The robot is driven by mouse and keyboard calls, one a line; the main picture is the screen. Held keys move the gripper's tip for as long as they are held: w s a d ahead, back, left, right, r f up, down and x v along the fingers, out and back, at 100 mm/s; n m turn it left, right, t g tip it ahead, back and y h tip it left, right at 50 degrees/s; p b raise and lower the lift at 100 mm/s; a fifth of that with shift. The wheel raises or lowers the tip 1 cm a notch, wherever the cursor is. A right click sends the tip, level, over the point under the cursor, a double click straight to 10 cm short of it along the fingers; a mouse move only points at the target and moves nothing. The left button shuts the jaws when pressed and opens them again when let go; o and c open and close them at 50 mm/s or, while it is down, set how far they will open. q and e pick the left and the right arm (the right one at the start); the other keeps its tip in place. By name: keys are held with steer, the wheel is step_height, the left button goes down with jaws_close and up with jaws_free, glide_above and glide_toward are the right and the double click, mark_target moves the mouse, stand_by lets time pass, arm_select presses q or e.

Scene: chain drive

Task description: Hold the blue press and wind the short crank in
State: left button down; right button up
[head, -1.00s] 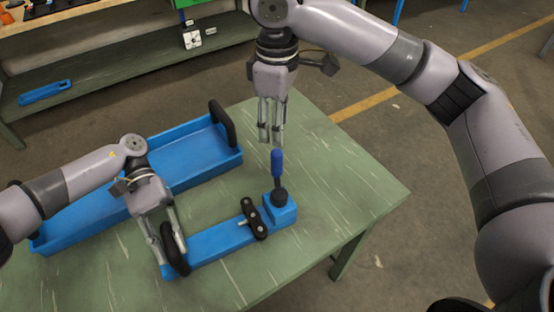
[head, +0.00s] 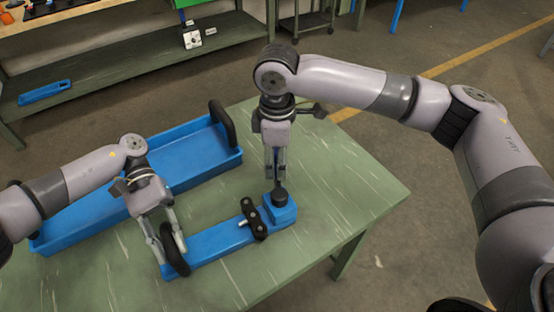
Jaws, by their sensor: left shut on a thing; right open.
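The blue press (head: 212,243) lies on the green table, with a black handle ring (head: 175,255) at its near left end. A black link piece (head: 253,219) sits across its middle. The short crank's black hub (head: 280,197) stands on the blue block at the press's right end. My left gripper (head: 168,250) is shut on the black handle ring. My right gripper (head: 274,180) points down with its fingers around the crank's upright blue grip, which they mostly hide. It is open; contact with the grip cannot be told.
A blue tray (head: 70,217) with black handles lies behind the press on the left. The green table (head: 350,190) is clear to the right of the press. A shelf bench (head: 120,80) stands farther back.

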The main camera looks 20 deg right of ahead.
steer(key=shift+f, duration=0.45)
steer(key=shift+c, duration=0.2)
jaws_close()
